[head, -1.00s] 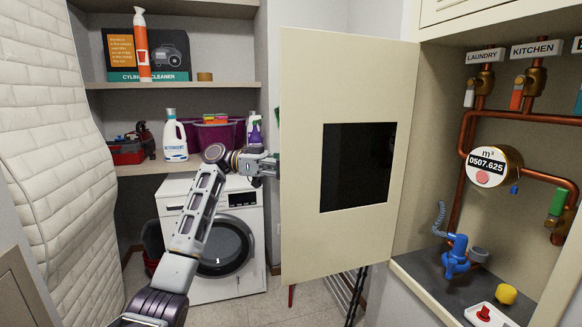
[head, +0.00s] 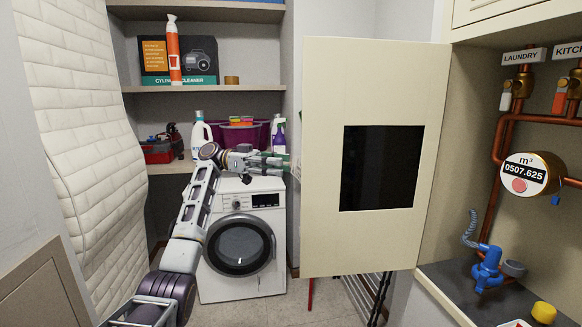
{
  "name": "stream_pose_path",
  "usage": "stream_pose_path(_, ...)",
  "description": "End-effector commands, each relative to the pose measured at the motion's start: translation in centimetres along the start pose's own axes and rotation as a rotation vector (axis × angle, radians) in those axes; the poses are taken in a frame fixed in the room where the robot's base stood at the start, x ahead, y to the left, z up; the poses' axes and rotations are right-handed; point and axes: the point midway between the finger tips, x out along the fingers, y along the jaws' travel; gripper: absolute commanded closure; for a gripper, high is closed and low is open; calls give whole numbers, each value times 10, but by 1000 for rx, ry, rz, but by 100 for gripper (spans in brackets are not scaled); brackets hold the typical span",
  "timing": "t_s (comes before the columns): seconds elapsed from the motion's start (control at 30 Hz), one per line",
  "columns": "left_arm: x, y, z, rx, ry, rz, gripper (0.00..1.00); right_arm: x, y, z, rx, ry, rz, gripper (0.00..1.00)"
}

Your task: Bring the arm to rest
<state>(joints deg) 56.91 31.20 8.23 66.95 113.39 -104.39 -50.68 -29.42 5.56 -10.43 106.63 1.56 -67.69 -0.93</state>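My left arm comes in from the lower left and reaches up in front of the washing machine (head: 240,245). My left gripper (head: 284,166) is at the end of it, pointing right, near the left edge of the open cabinet door (head: 322,150). Its fingers look spread apart, with nothing seen between them. The fingertips are close to the door edge; I cannot tell whether they touch it. My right gripper is not in view.
The door, with its dark window (head: 383,167), stands open in the middle. At right, the cabinet holds copper pipes (head: 497,140), a meter (head: 527,174) and a blue valve (head: 487,268). Shelves behind hold a detergent bottle (head: 201,136) and a purple basket (head: 240,136). A padded white wall (head: 85,130) bounds the left.

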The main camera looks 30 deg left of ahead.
Motion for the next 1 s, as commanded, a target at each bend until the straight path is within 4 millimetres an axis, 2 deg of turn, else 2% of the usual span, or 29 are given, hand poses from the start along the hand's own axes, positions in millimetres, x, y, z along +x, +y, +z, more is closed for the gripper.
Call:
stream_pose_path(0.2, -10, 0, 0, -1, 2, -1, 68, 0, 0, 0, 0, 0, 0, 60)
stream_pose_path(1.0, -9, 0, 0, 0, 1, 0, 68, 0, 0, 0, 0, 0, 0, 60)
